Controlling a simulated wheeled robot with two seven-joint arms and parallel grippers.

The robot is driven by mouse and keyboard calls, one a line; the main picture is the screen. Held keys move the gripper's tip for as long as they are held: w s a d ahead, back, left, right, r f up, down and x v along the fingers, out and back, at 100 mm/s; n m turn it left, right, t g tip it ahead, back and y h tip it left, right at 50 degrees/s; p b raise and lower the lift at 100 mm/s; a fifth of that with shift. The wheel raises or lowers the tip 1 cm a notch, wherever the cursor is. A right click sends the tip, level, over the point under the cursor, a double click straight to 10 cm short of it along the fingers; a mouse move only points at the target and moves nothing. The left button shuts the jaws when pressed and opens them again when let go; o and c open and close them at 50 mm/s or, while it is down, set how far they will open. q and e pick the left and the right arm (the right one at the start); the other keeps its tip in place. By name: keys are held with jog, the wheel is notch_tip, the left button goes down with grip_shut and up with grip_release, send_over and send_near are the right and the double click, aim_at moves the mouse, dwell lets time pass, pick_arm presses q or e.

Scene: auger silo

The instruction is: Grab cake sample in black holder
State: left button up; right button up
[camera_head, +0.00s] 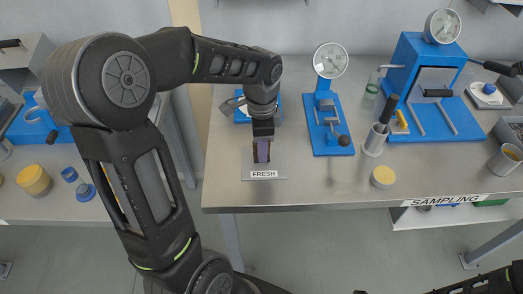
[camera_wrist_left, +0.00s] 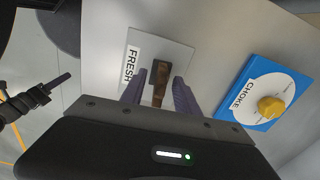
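The dark holder (camera_wrist_left: 161,70) with the brown cake sample (camera_wrist_left: 158,96) stands on a grey plate labelled FRESH (camera_head: 280,166). The plate also shows in the left wrist view (camera_wrist_left: 180,50). I cannot tell clearly where the sample ends and the holder begins. My left gripper (camera_head: 262,152) points down right over the plate. In the left wrist view its two purple fingers (camera_wrist_left: 159,92) stand apart, one on each side of the sample, with gaps visible. My right gripper (camera_wrist_left: 60,80) shows only small at the left of the wrist view, and its opening is unclear.
A blue CHOKE plate with a yellow knob (camera_wrist_left: 270,106) lies close beside the FRESH plate. A blue gauge stand (camera_head: 328,120), a grey cup with tools (camera_head: 375,140) and a yellow-lidded jar (camera_head: 383,177) stand to the right. The table front between is clear.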

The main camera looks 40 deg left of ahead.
pick_arm(q)
grip_shut()
dwell(0.4)
jog(key=shift+r, duration=0.1)
notch_tip(320, 180, up, 10)
jog(key=shift+f+b, duration=0.1)
jog(key=shift+b, duration=0.3)
dwell(0.7)
